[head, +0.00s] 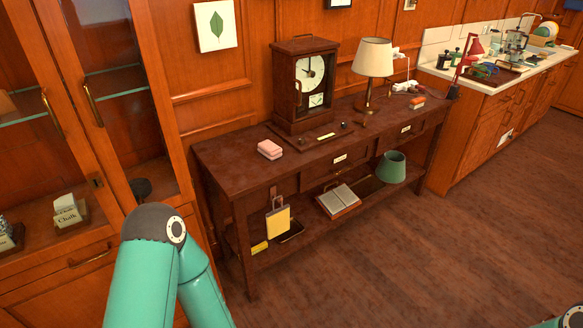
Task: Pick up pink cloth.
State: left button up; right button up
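A small folded pink cloth (270,149) lies on the left part of the dark wooden console table's top (225,151), near its front edge. It looks like a neat stack with a pale edge. Nothing covers it. My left arm shows as teal links with a dark joint at the lower left, in front of the cabinet and short of the table. My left gripper is outside the view. Only a small piece of my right arm shows at the bottom right corner, and its gripper is outside the view too.
A wooden clock (305,81) stands behind the cloth, with a lamp (372,59) to its right. A glass cabinet (110,90) stands left. The floor (400,260) before the table is clear.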

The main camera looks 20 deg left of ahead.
aim_at(267, 148)
jog(key=z, duration=0.5)
jog(key=i, duration=1.6)
jog(key=u, duration=0.9)
jog(key=i, duration=0.45)
jog(key=u, duration=0.15)
jog(key=k, duration=0.5)
jog(key=u, duration=0.25)
jog(key=i, duration=0.5)
jog(key=z, duration=0.15)
